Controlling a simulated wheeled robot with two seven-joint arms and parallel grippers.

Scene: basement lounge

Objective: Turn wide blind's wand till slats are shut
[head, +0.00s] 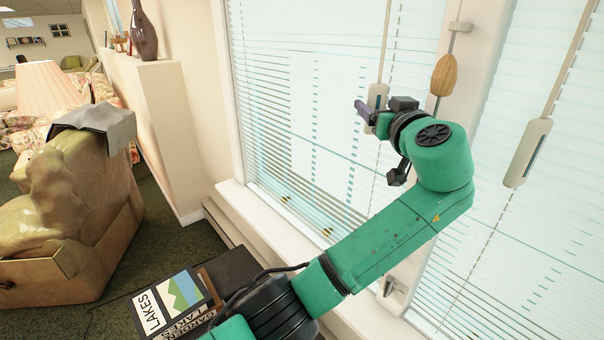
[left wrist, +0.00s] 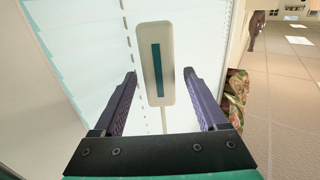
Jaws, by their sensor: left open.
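The left window's blind (head: 270,95) has pale horizontal slats, with bright light and bluish bands showing between them. Its wand (head: 387,40) hangs at that blind's right side and ends in a pale grip with a dark stripe (head: 377,96). My left gripper (head: 368,112) is at this grip. In the left wrist view the grip (left wrist: 157,62) stands between the two open purple fingers of my gripper (left wrist: 160,76), with a gap on each side. The fingers do not appear to touch it. My right gripper is out of view.
A wooden cord pull (head: 445,75) hangs just right of the wand, close to my arm. A second blind (head: 530,240) with its own wand grip (head: 528,152) is on the right. An armchair (head: 75,215) and a black table with books (head: 165,308) are at left.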

